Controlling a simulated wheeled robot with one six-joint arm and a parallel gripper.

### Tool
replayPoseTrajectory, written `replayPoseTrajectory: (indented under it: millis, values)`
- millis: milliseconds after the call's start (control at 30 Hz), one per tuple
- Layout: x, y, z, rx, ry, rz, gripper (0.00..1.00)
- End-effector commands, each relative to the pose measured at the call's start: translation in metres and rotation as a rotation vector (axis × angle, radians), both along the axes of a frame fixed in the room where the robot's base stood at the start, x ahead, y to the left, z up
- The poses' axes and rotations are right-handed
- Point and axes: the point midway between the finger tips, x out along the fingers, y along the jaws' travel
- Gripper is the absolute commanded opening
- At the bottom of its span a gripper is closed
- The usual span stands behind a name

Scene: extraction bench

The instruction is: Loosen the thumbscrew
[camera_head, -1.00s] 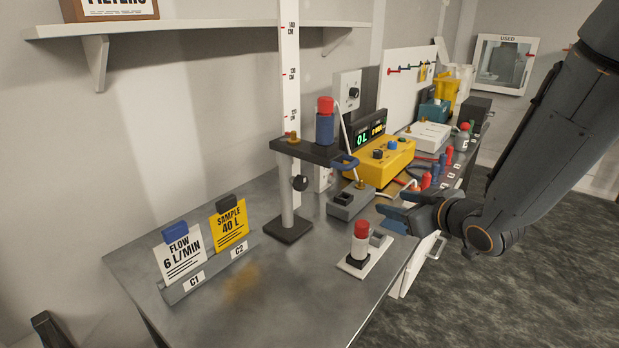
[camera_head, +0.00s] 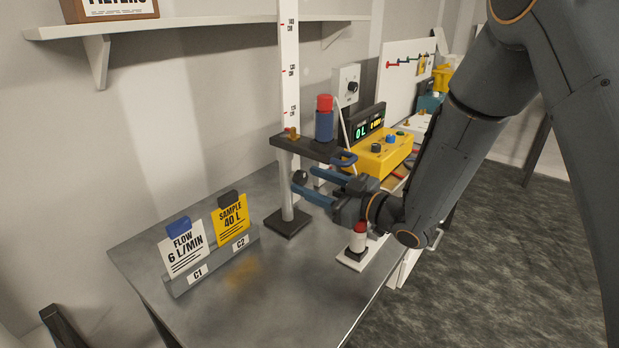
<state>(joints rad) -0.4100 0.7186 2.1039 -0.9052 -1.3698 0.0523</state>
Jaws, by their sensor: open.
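A blue cylinder with a red top (camera_head: 324,118) stands on the platform.
A red-topped cylinder on a white plate (camera_head: 357,240) stands just below my gripper. A yellow box with knobs (camera_head: 377,158) is behind it. Two cards, FLOW (camera_head: 184,250) and SAMPLE (camera_head: 231,222), stand at left. The front of the metal bench (camera_head: 270,305) is clear.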

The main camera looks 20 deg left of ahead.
Motion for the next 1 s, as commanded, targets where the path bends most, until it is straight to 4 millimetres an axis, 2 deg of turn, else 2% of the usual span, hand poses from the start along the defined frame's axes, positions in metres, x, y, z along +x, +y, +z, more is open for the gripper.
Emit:
replayPoseTrajectory:
  millis: [133,400,467,667,833,1000]
  values:
    - [0.0024,0.0101,0.0005,0.0,0.001,0.0,0.49]
    - [0.0033,0.0117,-0.0002,0.0,0.001,-0.001,0.49]
    - [0.0033,0.0116,-0.0002,0.0,0.001,-0.001,0.43]
    - [0.0031,0.0116,-0.0003,0.0,0.001,-0.001,0.09]
    - [0.0031,0.0117,-0.0013,-0.006,-0.021,0.0,0.08]
    - [0.003,0.0117,-0.0035,-0.039,-0.135,0.001,0.08]
